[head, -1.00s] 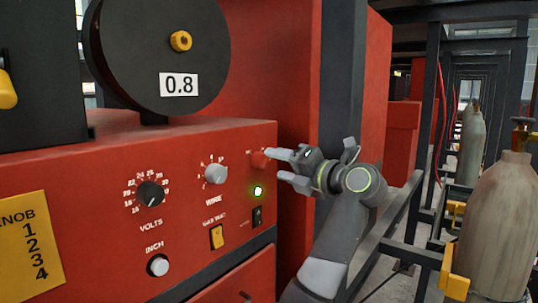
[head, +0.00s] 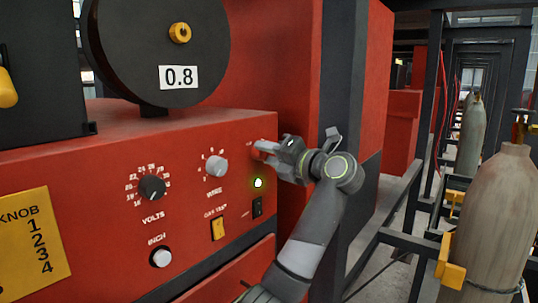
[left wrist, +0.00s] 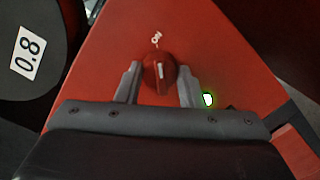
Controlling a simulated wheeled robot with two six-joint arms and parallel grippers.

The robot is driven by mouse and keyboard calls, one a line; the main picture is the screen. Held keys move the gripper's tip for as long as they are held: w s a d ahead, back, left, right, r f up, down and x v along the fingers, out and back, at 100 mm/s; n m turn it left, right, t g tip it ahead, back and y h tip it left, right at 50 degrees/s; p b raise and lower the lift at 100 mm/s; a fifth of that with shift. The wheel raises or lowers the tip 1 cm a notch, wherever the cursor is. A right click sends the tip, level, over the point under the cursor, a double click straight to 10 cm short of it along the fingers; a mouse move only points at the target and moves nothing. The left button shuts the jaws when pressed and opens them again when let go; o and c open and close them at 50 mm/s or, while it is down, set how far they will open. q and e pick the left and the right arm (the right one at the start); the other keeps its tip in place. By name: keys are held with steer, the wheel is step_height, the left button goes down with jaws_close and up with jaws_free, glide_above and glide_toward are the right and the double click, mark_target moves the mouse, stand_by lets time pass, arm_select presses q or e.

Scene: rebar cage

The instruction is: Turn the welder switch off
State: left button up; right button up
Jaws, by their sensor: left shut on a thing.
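The welder's red front panel (head: 110,185) fills the left of the head view. Its red rotary switch (left wrist: 158,74) shows in the left wrist view, with a pale pointer mark and a short white label above it that seems to read ON. My left gripper (head: 263,152) is shut on this switch at the panel's upper right; its fingers (left wrist: 158,82) sit on either side of the knob. In the head view the fingers mostly hide the switch. A green lamp (head: 258,183) below it is lit and also shows in the left wrist view (left wrist: 208,99). My right gripper is not in view.
The panel also holds a volts knob (head: 152,188), a wire knob (head: 217,167), a white inch button (head: 161,257), a yellow switch (head: 218,229) and a black switch (head: 257,207). A black reel (head: 160,45) stands above. Gas cylinders (head: 492,220) stand at right.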

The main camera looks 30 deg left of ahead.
arm_select(q)
steer(key=shift+w+f+n+g+y+b, duration=0.1)
steer(key=shift+n+g+y+b, duration=0.3)
steer(key=shift+n+b, duration=3.4)
steer(key=shift+f+n+g+y+b, duration=0.1)
steer(key=shift+n+g+y+b, duration=0.25)
steer(key=shift+n+b, duration=3.45)
steer(key=n+p, duration=0.4)
steer(key=o, duration=1)
steer(key=d+b, duration=0.1)
steer(key=d, duration=0.4)
steer(key=s+d+f+b, duration=0.1)
steer(key=d, duration=0.5)
steer(key=d+b, duration=0.1)
steer(key=d, duration=0.5)
steer(key=shift+s+d+f, duration=0.2)
steer(key=shift+d+f, duration=0.05)
steer(key=shift+f, duration=0.1)
